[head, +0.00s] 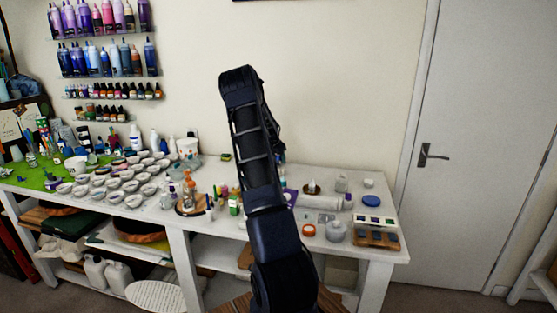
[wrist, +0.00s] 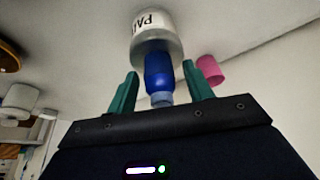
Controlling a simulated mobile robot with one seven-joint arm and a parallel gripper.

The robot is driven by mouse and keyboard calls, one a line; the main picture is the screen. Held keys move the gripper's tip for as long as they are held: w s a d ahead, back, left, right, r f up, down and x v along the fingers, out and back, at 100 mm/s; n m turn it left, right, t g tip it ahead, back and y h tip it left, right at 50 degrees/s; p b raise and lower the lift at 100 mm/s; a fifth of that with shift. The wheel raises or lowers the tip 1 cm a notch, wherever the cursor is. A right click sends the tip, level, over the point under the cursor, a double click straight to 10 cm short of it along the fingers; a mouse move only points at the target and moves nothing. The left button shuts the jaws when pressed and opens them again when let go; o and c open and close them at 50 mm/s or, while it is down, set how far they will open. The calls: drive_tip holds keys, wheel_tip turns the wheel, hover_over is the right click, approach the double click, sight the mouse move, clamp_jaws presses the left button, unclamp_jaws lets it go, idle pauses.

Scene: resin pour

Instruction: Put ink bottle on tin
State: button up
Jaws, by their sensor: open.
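In the wrist view, a small blue ink bottle (wrist: 158,75) with a pale cap lies between my two green fingers. Its cap points toward my gripper (wrist: 159,86), and its far end meets the grey top of a white tin (wrist: 155,28) with black lettering. The bottle appears to stand on the tin. My gripper is open, with a finger on each side of the bottle and gaps visible. In the head view my arm hides the gripper, and I cannot pick out the bottle or the tin.
A pink object (wrist: 210,69) is beside the right finger. A white jar (wrist: 20,101) is at the left of the wrist view. The white table (head: 290,175) holds many cups, bottles, a blue lid (head: 371,201) and a grey pot (head: 336,232). A wooden tray (head: 376,239) sits near its right edge.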

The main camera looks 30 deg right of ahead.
drive_tip(key=v, duration=1.1)
drive_tip(key=s+a+r+n+t+y, duration=0.1)
drive_tip(key=s+a+r+n+y, duration=0.15)
drive_tip(key=s+a+r, duration=0.7)
drive_tip(key=s+a+r+n+t+y, duration=0.1)
drive_tip(key=s+a+r+n, duration=0.4)
drive_tip(key=s+a, duration=0.75)
drive_tip(key=s+a+n, duration=0.3)
drive_tip(key=s+a, duration=0.6)
drive_tip(key=s, duration=0.3)
drive_tip(key=s+a+f+n+t, duration=0.1)
drive_tip(key=s+a+n, duration=0.2)
drive_tip(key=s+a, duration=0.6)
drive_tip(key=s+y, duration=0.1)
drive_tip(key=s, duration=0.3)
drive_tip(key=shift+s+n, duration=0.25)
drive_tip(key=shift+n, duration=0.1)
